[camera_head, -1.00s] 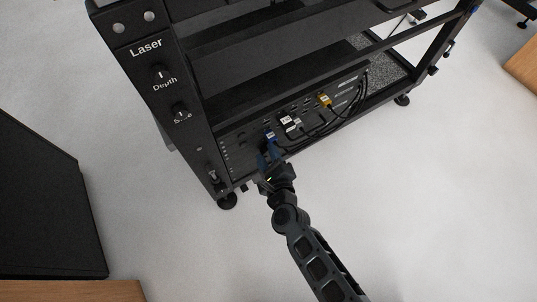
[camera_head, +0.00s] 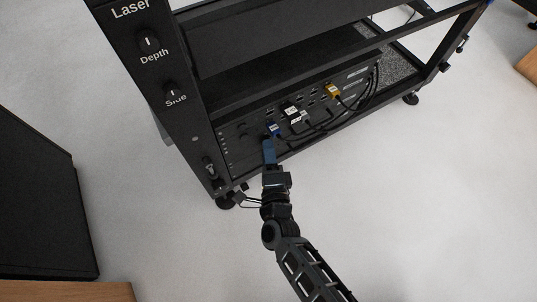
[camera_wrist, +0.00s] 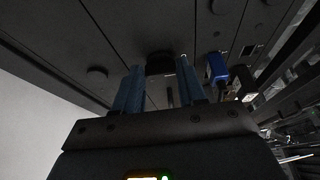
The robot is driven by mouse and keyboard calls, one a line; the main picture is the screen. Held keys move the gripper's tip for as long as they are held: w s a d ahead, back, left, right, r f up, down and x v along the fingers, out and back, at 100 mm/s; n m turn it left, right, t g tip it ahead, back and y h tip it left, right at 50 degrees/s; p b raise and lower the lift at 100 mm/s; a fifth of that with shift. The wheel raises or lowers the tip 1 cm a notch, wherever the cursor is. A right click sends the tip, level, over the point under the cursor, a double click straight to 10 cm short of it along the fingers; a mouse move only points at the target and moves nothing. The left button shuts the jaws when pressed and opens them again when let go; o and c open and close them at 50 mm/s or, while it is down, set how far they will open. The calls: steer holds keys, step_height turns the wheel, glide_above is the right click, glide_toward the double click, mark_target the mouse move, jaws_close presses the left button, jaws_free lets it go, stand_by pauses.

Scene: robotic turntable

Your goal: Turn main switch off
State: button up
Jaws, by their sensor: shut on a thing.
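My gripper (camera_head: 269,147) has blue fingers and reaches the left part of the black equipment panel (camera_head: 232,150), low in the rack. In the wrist view, my gripper (camera_wrist: 160,82) has one finger on each side of a dark knob (camera_wrist: 160,63) on the panel and is shut on it. No label shows on this knob, so I cannot read whether it is the main switch or how it is set. In the head view the fingers hide it. A small switch-like part (camera_head: 210,168) sits low on the left post.
A blue plug (camera_wrist: 217,66) sits close to the right finger. The post carries the Depth knob (camera_head: 148,41) and the Side knob (camera_head: 172,91). The floor in front is clear.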

steer(key=shift+f+n, duration=0.1)
steer(key=shift+n, duration=0.3)
steer(key=o, duration=1.1)
steer(key=shift+c, duration=0.2)
steer(key=p+v, duration=0.1)
steer(key=v, duration=0.7)
steer(key=shift+p, duration=0.4)
